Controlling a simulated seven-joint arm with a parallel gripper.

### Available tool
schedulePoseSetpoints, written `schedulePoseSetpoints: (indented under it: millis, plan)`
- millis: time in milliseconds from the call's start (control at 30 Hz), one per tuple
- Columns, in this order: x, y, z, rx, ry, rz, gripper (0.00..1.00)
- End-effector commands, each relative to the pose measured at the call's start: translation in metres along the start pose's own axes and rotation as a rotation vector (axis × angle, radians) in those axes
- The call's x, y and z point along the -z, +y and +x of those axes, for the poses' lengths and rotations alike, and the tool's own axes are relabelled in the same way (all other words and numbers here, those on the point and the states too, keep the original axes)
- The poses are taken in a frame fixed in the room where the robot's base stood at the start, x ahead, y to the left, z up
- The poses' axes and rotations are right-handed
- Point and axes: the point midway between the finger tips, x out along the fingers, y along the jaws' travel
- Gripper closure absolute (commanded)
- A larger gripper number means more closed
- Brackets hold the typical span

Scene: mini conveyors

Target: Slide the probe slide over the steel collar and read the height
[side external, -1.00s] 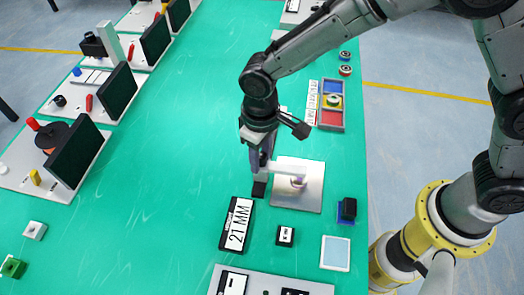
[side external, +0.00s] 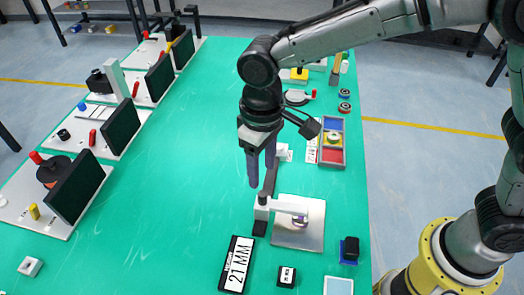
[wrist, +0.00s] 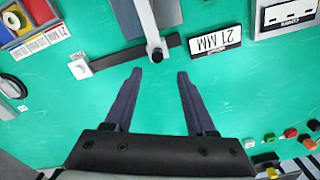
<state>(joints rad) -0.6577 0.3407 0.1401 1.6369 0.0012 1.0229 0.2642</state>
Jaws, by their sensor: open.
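The white probe slide (side external: 268,205) sits on a dark rail (side external: 268,183), its arm reaching right over a pale metal plate (side external: 298,236). The steel collar (side external: 300,219) shows partly beneath that arm; whether they touch cannot be told. The height display (side external: 237,264) reads 21 MM and also shows upside down in the wrist view (wrist: 215,40). In the wrist view, the slide's round post (wrist: 155,50) lies just beyond my open gripper's fingertips (wrist: 160,75).
A tray with blue, yellow and red compartments (side external: 343,148) stands at the right. A small black block (side external: 286,277) and a black-and-blue item (side external: 349,250) lie near the plate. Dark screens (side external: 78,192) line the left edge. The middle green surface is clear.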

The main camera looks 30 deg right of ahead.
Motion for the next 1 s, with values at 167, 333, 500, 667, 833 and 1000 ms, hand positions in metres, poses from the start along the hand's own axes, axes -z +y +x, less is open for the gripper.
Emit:
schedulePoseSetpoints:
  millis: [167, 333, 500, 667, 833, 1000]
  plan:
    - [0.001, -0.001, -0.029, 0.001, 0.003, 0.0, 0.44]
    - [0.0, -0.001, -0.04, 0.001, 0.001, 0.0, 0.44]
    - [0.0, 0.0, -0.042, 0.001, 0.001, 0.0, 0.44]
    - [0.0, 0.0, -0.042, 0.001, 0.0, 0.0, 0.44]
    - [0.004, 0.022, -0.061, 0.011, 0.044, 0.051, 0.44]
    - [-0.021, 0.08, -0.115, 0.027, 0.154, 0.179, 0.44]
